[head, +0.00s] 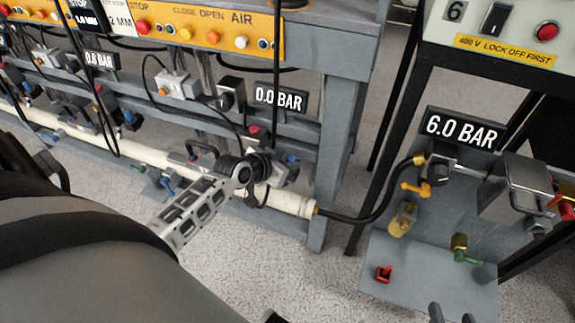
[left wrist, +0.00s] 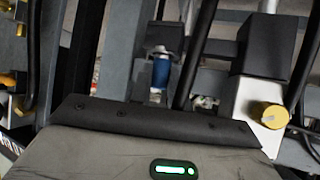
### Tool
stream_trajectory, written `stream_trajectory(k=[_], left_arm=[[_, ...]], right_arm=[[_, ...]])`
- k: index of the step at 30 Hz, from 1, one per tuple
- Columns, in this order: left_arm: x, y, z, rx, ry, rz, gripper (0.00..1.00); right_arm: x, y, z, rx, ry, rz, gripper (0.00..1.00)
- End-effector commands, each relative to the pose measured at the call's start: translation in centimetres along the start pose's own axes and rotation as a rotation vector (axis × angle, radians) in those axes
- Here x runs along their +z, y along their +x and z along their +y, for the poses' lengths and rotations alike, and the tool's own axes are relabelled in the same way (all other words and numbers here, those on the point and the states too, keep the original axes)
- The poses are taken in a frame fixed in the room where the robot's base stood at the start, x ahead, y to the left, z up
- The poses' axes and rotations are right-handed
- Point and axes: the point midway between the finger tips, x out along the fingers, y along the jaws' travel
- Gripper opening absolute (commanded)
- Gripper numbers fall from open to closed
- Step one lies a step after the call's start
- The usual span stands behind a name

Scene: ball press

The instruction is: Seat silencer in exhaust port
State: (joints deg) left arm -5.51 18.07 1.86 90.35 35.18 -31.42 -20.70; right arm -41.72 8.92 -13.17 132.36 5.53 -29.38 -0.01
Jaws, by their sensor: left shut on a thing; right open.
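My left gripper (head: 268,168) is dark, at the end of my silver arm, beside the small valve hardware under the 0.0 BAR sign (head: 280,99). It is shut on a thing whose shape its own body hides. In the left wrist view a blue cylinder (left wrist: 161,71) with a pale metal top stands just past the gripper's black edge; I cannot tell whether it is the silencer or whether it is held. The exhaust port cannot be made out. My right gripper (head: 451,315) shows only as two dark fingertips, apart, at the bottom edge.
A cream pipe (head: 289,201) runs along the bench frame, with a black hose to the 6.0 BAR panel (head: 461,129). A grey shelf (head: 425,285) there carries a red part (head: 384,273).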

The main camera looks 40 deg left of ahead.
Motion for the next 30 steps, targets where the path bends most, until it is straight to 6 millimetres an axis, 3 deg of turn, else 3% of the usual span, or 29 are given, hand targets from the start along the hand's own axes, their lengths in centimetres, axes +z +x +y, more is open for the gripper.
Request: stream_trajectory(k=[6, 7, 9, 20, 30], left_arm=[[0.0, 0.1, 0.0, 0.0, 0.0, 0.003, 0.0], [0.0, 0.1, 0.0, 0.0, 0.0, 0.002, 0.27], [0.0, 0.1, 0.0, 0.0, 0.0, 0.002, 0.4], [0.0, -0.6, 0.0, 0.0, 0.001, 0.0, 0.4], [0.0, -7.2, 0.1, 0.001, 0.003, -0.002, 0.4]], right_arm=[[0.3, 0.9, -0.1, -0.007, -0.003, -0.011, 0.44], [0.3, 0.9, -0.1, -0.007, -0.003, -0.01, 0.44], [0.3, 0.9, -0.1, -0.007, -0.003, -0.01, 0.44], [-0.2, 0.7, 0.0, -0.003, -0.001, 0.0, 0.44], [-2.4, -1.2, 0.1, 0.018, 0.002, 0.029, 0.44]])
